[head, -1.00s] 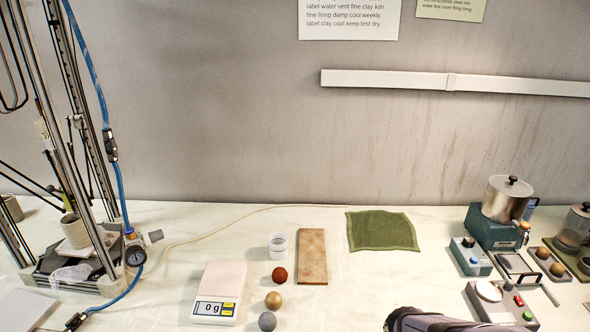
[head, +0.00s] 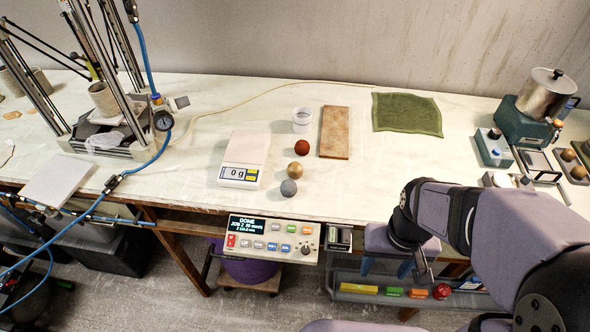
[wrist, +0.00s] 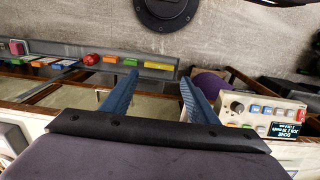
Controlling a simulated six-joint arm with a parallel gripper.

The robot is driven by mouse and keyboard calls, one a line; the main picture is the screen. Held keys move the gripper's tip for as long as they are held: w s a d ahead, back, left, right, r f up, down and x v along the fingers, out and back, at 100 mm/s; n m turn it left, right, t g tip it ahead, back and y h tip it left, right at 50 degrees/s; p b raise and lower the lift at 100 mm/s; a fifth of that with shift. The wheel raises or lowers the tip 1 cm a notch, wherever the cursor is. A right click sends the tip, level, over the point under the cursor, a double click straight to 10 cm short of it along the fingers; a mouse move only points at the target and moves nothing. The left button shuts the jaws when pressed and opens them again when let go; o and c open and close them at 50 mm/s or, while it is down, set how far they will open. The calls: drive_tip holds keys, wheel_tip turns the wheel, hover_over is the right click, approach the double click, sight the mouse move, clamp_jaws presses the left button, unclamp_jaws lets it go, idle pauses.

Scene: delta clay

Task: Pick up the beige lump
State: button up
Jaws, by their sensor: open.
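The beige lump (head: 298,172) is a small tan ball on the table in the head view. It lies between a red-brown ball (head: 302,147) behind it and a grey ball (head: 288,188) in front, all apart. My gripper (head: 405,270) hangs in front of the table edge, to the right of and lower than the lump. In the wrist view my gripper (wrist: 157,84) shows two blue fingers spread apart with nothing between them. The lump does not show in the wrist view.
A scale (head: 243,160) reading 0 g stands left of the balls. A green cloth (head: 407,114) is farther back. A control panel (head: 272,240) hangs at the front edge.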

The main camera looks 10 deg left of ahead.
sight(294, 170)
drive_tip(key=shift+o, duration=0.4)
idle(0.3)
